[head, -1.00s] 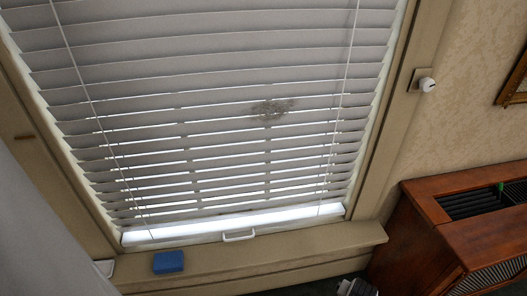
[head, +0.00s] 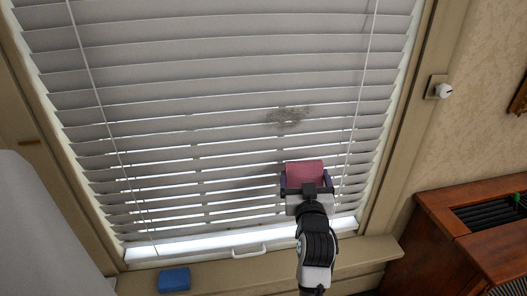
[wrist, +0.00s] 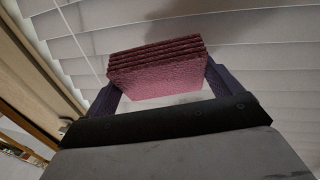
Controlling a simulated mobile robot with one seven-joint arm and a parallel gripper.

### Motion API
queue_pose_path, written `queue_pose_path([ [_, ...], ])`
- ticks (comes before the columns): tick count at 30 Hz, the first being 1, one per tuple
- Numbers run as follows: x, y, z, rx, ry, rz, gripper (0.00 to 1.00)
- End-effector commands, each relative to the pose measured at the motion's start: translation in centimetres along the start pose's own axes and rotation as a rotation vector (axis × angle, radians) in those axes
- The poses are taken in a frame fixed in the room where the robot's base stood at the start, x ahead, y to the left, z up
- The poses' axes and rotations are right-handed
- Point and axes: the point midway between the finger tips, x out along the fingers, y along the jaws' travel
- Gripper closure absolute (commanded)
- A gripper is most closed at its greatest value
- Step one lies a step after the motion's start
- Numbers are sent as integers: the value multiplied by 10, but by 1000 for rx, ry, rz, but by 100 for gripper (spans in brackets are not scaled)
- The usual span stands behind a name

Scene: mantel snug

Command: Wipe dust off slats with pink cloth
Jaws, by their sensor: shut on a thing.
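The white slatted blind (head: 200,112) fills the window. A grey-brown dust patch (head: 288,115) lies on its slats, right of the middle. My gripper (head: 304,180) is in front of the lower right slats, below the dust patch. It is shut on the folded pink cloth (head: 304,172). In the wrist view the pink cloth (wrist: 157,76) sits between the two dark fingers, its layered edge toward the blind (wrist: 225,40). I cannot tell whether the cloth touches the slats.
A blue sponge-like block (head: 173,279) lies on the sill (head: 215,276). A white handle (head: 249,252) is at the blind's bottom. Cords hang in front of the slats. A white knob (head: 443,91) is on the right frame, and a wooden cabinet (head: 440,222) stands at the lower right.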

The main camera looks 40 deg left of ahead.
Motion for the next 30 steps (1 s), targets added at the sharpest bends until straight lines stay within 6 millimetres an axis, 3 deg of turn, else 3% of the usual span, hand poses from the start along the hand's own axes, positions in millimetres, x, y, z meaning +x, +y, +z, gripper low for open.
queue_pose_path([
  [3,-10,-39,-56,4,166,-80,28],
  [6,-23,-64,-94,14,261,-132,28],
  [12,-46,-92,-139,34,360,-191,28],
  [18,-46,-99,-149,39,378,-204,28],
  [30,-6,-106,-147,39,376,-203,28],
])
